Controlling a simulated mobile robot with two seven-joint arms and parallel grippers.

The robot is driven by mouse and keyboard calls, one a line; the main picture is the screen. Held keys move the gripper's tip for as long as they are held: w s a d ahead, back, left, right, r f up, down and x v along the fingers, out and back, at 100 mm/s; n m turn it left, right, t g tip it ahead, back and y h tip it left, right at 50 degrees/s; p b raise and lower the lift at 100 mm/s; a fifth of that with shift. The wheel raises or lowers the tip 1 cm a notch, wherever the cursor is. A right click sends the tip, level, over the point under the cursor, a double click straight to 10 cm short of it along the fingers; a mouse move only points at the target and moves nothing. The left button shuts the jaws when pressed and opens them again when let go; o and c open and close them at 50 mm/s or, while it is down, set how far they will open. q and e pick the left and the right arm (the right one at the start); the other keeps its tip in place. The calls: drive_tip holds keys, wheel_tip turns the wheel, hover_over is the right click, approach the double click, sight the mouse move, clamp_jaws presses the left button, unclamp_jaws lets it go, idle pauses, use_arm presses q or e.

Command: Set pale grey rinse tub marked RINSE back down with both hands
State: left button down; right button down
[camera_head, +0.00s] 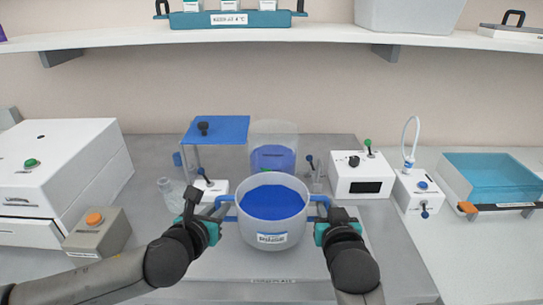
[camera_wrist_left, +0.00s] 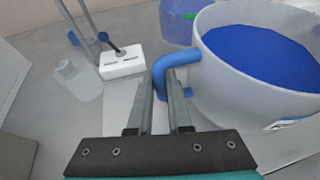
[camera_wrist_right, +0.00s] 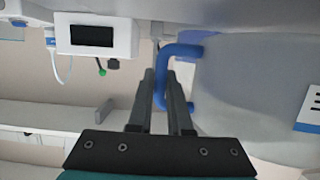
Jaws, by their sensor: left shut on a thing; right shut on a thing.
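The pale grey rinse tub (camera_head: 273,238) holds blue liquid and has a white label on its front and a blue handle on each side. It appears level, over the grey worktop in the middle of the head view. Whether its base touches the surface cannot be told. My left gripper (camera_head: 206,222) is shut on the left handle (camera_wrist_left: 172,66); the tub (camera_wrist_left: 240,100) fills the right of the left wrist view. My right gripper (camera_head: 328,224) is shut on the right handle (camera_wrist_right: 178,52); the tub wall (camera_wrist_right: 245,85) shows beside it.
Behind the tub stand a clear vessel with blue liquid (camera_head: 272,158) and a blue-topped stand (camera_head: 218,129). A small bottle (camera_wrist_left: 76,80) is left of the tub. White instruments (camera_head: 361,174) stand right, with a teal tray (camera_head: 492,178) beyond. The front plate (camera_head: 220,265) is clear.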

use_arm(q)
drive_tip(key=shift+w, duration=0.1)
